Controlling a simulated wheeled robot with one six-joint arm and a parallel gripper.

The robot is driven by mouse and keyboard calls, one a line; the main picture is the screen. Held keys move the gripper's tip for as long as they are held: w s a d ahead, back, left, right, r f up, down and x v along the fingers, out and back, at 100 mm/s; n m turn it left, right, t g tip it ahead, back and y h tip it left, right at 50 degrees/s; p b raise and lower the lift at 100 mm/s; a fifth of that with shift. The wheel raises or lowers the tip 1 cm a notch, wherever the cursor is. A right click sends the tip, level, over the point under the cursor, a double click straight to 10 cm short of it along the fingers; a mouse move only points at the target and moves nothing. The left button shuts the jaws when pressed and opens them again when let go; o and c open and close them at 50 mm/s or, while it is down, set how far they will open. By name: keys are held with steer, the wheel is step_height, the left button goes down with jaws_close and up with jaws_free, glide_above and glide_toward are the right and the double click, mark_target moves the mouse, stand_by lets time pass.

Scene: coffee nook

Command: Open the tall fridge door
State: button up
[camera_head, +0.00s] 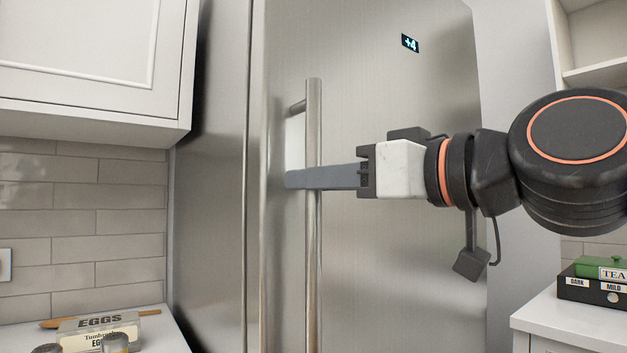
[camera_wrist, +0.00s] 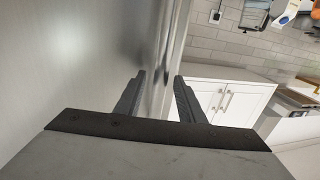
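The tall fridge door (camera_head: 400,270) is brushed steel with a small display showing "+4" near its upper right; it looks shut. Its long vertical bar handle (camera_head: 313,260) runs along the door's left side. My gripper (camera_head: 288,179) reaches in from the right at mid-handle height, and its visible finger crosses in front of the bar. In the wrist view my two fingers (camera_wrist: 160,76) stand apart with a gap between them. The door's steel face (camera_wrist: 75,60) fills the left there. A steel strip shows through the gap; I cannot tell whether the fingers touch the bar.
A white wall cabinet (camera_head: 90,60) hangs at the left above a counter with an egg box (camera_head: 98,330). A counter at the right holds a tea box (camera_head: 600,268). White base cabinets (camera_wrist: 225,100) stand beyond the fingers in the wrist view.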

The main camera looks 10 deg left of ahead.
steer(key=shift+w+a, duration=0.35)
steer(key=shift+a, duration=0.3)
jaws_close()
